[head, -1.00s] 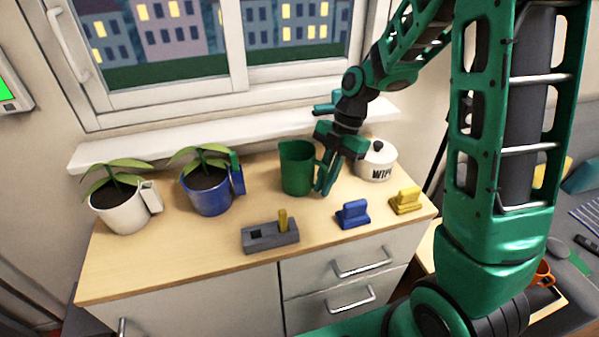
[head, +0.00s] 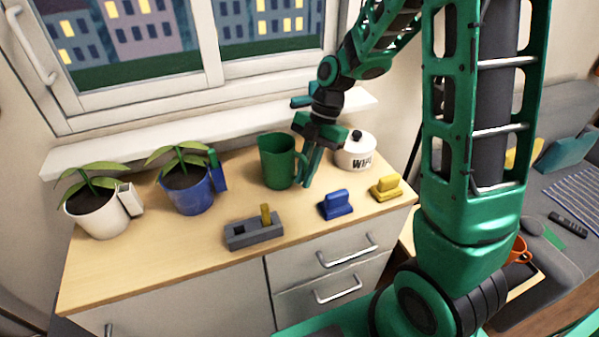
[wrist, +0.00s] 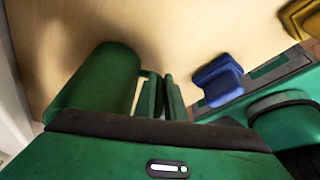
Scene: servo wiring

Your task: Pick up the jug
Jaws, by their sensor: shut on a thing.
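The dark green jug (head: 275,162) stands upright on the wooden counter, its handle facing right. My gripper (head: 309,172) reaches down at the jug's right side, its fingers shut on the handle. In the wrist view the jug (wrist: 98,82) lies left of the fingers (wrist: 162,97), and its handle is mostly hidden by them. I see no clear gap between the jug's base and the counter (head: 130,262).
A white lidded pot (head: 355,153) stands close behind to the right. Blue (head: 336,205) and yellow (head: 386,188) blocks and a grey holder (head: 252,234) are in front. Potted plants, white (head: 97,212) and blue (head: 188,193), stand left. The window sill (head: 130,155) runs behind.

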